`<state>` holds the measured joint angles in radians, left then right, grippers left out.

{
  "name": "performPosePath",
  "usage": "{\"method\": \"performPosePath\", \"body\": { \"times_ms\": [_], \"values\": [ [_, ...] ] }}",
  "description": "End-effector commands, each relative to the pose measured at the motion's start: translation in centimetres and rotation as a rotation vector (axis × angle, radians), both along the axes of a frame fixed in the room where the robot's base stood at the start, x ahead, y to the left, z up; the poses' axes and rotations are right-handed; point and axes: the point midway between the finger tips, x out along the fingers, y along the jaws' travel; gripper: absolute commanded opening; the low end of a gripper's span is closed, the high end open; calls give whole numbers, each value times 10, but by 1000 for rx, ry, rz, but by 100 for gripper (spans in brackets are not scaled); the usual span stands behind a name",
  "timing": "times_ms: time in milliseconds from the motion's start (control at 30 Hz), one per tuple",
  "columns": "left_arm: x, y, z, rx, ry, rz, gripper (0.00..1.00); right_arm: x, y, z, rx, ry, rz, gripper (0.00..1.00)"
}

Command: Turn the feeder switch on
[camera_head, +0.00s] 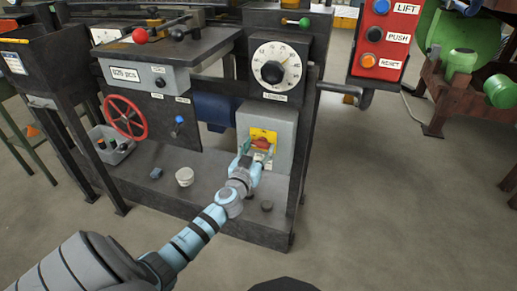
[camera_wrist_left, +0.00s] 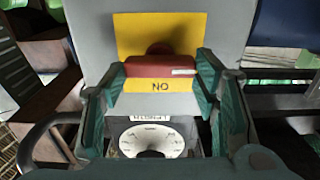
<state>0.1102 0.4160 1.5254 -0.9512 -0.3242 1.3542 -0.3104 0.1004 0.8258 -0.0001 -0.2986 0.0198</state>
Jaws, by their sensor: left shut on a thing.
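The feeder switch is a red handle (camera_head: 261,142) on a yellow plate (camera_head: 264,132), fixed to a light grey box (camera_head: 284,125) low on the machine's front. In the left wrist view the red handle (camera_wrist_left: 150,67) lies crosswise, with a small white mark near its right end. An upside-down ON label (camera_wrist_left: 160,86) shows just below it on the yellow plate (camera_wrist_left: 135,32). My left gripper (camera_head: 258,148) is at the box. Its green-lined fingers (camera_wrist_left: 162,72) stand on both sides of the handle, shut on it. My right gripper is not in view.
A white dial (camera_head: 275,66) is above the box. A red handwheel (camera_head: 125,118) and a red-knobbed lever (camera_head: 140,36) are to the left. A red button panel (camera_head: 383,38) hangs at the right. Open floor lies right.

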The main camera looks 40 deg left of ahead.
Motion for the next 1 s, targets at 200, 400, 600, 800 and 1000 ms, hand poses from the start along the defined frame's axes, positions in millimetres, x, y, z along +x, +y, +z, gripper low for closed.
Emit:
{"method": "performPosePath", "body": {
  "times_ms": [200, 400, 600, 800, 1000],
  "values": [
    [0, 0, 0, 24, 8, 0, 27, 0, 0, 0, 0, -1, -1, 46],
    [0, -1, -1, 102, 36, -1, 27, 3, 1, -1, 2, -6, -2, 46],
    [0, -1, -1, 241, 85, -1, 27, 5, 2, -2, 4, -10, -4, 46],
    [0, -2, -2, 418, 147, 0, 27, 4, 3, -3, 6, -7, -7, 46],
    [0, -2, -2, 597, 210, 0, 27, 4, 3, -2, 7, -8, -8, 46]
  ]
}}
